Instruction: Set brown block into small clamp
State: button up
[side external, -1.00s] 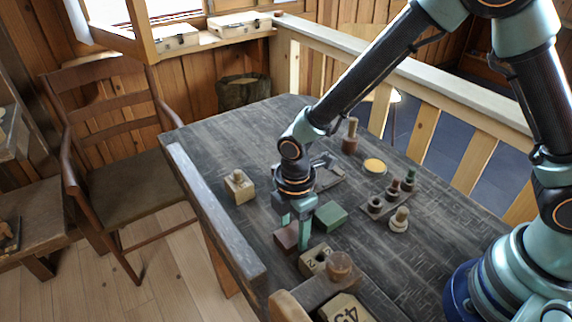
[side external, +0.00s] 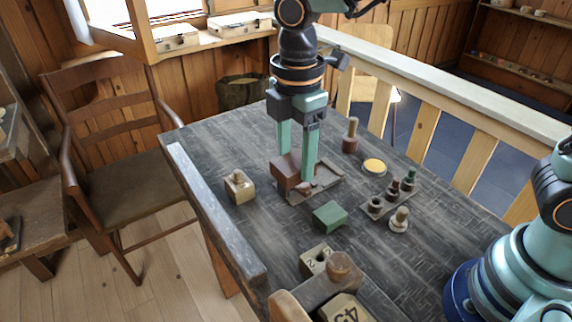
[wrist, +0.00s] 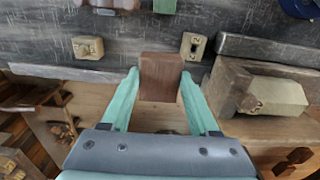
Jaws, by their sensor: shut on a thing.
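My gripper (side external: 297,168) is shut on the brown block (side external: 287,173), and its teal fingers stand on either side of the block. In the wrist view the block (wrist: 160,77) sits level between the fingertips. It appears raised above the table. In the side view it overlaps the left end of the small clamp (side external: 327,188), a low grey frame with brown parts lying on the table. The block and a finger hide part of the clamp. I cannot tell the exact gap between block and clamp.
A green block (side external: 330,216) lies in front of the clamp. A pale knobbed block (side external: 239,187) is to the left. A numbered pale block (side external: 316,260) and a big wooden clamp (side external: 325,285) are at the front. Spools on a rack (side external: 388,208) and a yellow disc (side external: 374,166) are right.

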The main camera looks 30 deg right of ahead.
jog(key=shift+w+d+r, duration=0.1)
jog(key=shift+w+r, duration=0.1)
jog(key=shift+r, duration=0.05)
jog(key=w+d+f+m, duration=0.6)
jog(key=d+m, duration=0.3)
jog(key=w+d+f+m, duration=0.5)
jog(key=w+d+m, duration=0.1)
jog(key=d+m, duration=0.25)
jog(key=shift+m, duration=0.35)
jog(key=shift+s+a+f, duration=0.1)
jog(key=shift+s+f, duration=0.05)
jog(key=shift+f, duration=1.45)
jog(key=shift+s+a+f, duration=0.1)
jog(key=shift+f, duration=1.5)
jog(key=shift+f, duration=0.7)
jog(key=o, duration=1.4)
jog(key=shift+r, duration=0.1)
